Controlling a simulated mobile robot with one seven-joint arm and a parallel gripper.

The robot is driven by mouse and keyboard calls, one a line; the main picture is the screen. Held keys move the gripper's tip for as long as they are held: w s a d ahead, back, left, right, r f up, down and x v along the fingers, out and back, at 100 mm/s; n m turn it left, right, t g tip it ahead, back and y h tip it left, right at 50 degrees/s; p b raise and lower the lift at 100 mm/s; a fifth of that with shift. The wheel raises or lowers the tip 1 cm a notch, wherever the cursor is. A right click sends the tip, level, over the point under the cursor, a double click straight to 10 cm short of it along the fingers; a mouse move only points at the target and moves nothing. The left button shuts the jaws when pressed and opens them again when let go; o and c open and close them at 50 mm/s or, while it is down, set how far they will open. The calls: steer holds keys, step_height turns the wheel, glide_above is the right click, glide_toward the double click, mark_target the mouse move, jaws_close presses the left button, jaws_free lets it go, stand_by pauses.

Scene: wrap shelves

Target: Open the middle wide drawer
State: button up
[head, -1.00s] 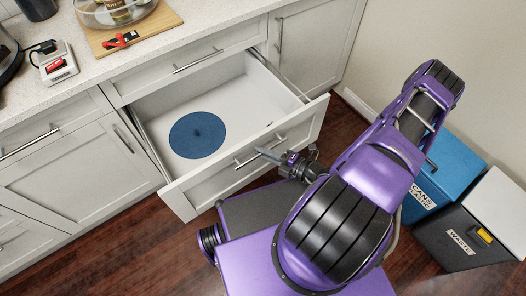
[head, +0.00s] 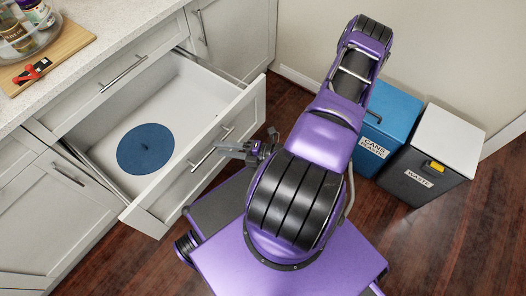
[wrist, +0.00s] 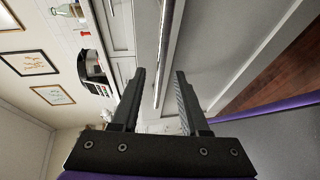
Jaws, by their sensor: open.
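The middle wide drawer (head: 240,110) is pulled well out of the cabinet in the head view, with its white inside showing. Its bar handle (head: 212,149) is on the front panel. My gripper (head: 222,148) is right beside the handle, in front of the panel. In the wrist view my gripper (wrist: 160,74) is open with its two dark fingers apart. A long bar, seemingly the handle (wrist: 162,50), shows in line with the gap between them. I cannot tell whether the fingers touch it.
A blue round disc (head: 146,149) lies in the drawer. A closed drawer front (head: 118,75) is above it. A blue bin (head: 388,125) and a dark bin with a white lid (head: 425,170) stand by the wall at right. Wooden floor is clear at lower right.

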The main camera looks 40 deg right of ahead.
steer(key=v, duration=1.4)
